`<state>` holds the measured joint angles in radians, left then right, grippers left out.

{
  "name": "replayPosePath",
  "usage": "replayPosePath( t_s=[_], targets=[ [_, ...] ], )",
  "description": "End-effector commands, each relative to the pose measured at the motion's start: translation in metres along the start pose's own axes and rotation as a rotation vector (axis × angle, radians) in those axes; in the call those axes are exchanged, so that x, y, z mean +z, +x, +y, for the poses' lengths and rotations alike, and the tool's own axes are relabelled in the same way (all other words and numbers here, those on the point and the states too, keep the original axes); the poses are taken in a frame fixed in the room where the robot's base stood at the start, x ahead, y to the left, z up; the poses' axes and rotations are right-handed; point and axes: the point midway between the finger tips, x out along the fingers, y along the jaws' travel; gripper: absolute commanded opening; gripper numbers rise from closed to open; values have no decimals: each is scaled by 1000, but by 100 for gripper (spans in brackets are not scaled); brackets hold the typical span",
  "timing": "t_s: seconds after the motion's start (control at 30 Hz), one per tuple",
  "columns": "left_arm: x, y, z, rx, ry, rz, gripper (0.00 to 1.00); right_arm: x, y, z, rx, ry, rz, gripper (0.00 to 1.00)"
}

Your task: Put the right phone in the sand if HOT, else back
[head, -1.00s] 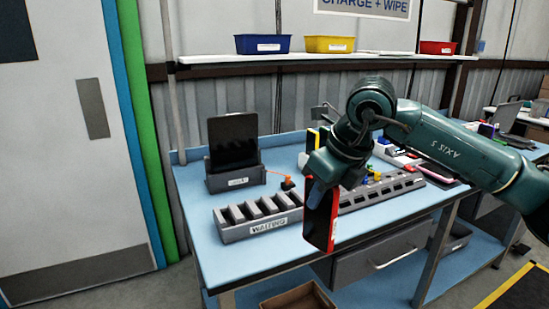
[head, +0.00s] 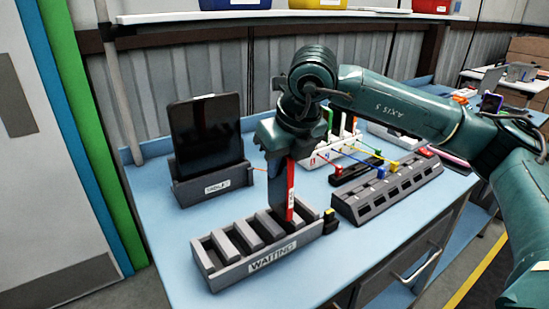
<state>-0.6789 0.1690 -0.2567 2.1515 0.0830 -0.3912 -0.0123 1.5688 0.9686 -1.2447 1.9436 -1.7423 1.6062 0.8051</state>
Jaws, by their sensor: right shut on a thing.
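My right gripper (head: 290,150) is shut on the red phone (head: 290,192), which hangs upright below it. The phone's lower end is at the right end of the grey rack labelled WAITING (head: 245,266); I cannot tell whether it sits in a slot or just above it. The phone is seen nearly edge-on, so its screen is not readable. No sand is visible. My left gripper is not in view.
A dark tablet (head: 206,133) stands in a grey holder (head: 215,184) behind the rack. A long grey slotted dock (head: 388,188) lies to the right, with coloured plugs and cables behind it. A small black-and-yellow item (head: 330,221) is beside the rack. The front table is clear.

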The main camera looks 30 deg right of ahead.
Motion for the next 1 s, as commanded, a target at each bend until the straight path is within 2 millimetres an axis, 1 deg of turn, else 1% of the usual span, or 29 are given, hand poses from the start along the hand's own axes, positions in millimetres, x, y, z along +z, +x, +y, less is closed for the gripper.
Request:
replayPosePath(
  t_s=[0.03,0.1,0.17,0.43,0.8,1.0],
  targets=[
    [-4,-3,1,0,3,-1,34,2,-5,0,0,1,-3,0],
    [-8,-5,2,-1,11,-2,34,3,-8,0,0,2,-4,0],
    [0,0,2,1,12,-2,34,0,1,0,0,1,-3,0],
    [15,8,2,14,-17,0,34,-8,19,0,0,0,-2,0],
    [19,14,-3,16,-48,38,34,-17,42,0,0,-1,-3,0],
    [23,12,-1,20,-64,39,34,-19,47,0,0,-1,-3,0]
  ],
)
